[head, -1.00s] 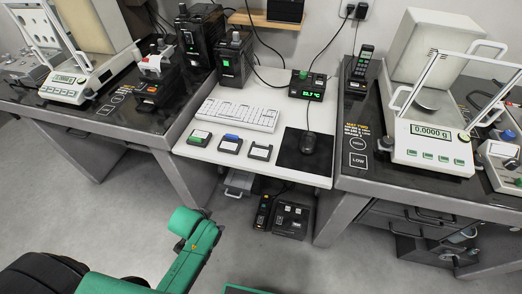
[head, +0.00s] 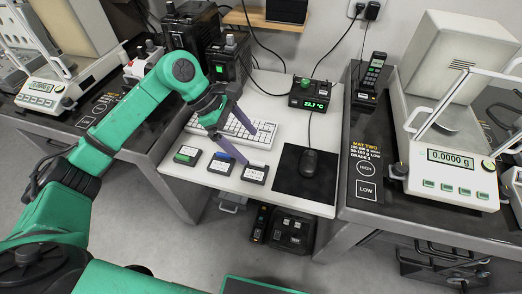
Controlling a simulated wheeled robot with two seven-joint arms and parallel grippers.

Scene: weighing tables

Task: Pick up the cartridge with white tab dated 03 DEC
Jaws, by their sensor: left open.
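Three dark cartridges with pale labels lie in a row near the front of the white table. The left one has a green tab (head: 187,156), the middle one a blue tab (head: 221,166), and the right one a white tab (head: 255,174). The label dates are too small to read for certain. My left gripper (head: 244,153) is open, its fingers pointing down over the table just behind the white-tab cartridge, with nothing visible between them. I cannot tell whether a fingertip touches the cartridge. My right gripper is not in view.
A white keyboard (head: 262,134) lies behind the cartridges, partly hidden by my left gripper. A display box (head: 309,95) stands behind. Balances (head: 452,160) occupy the side tables.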

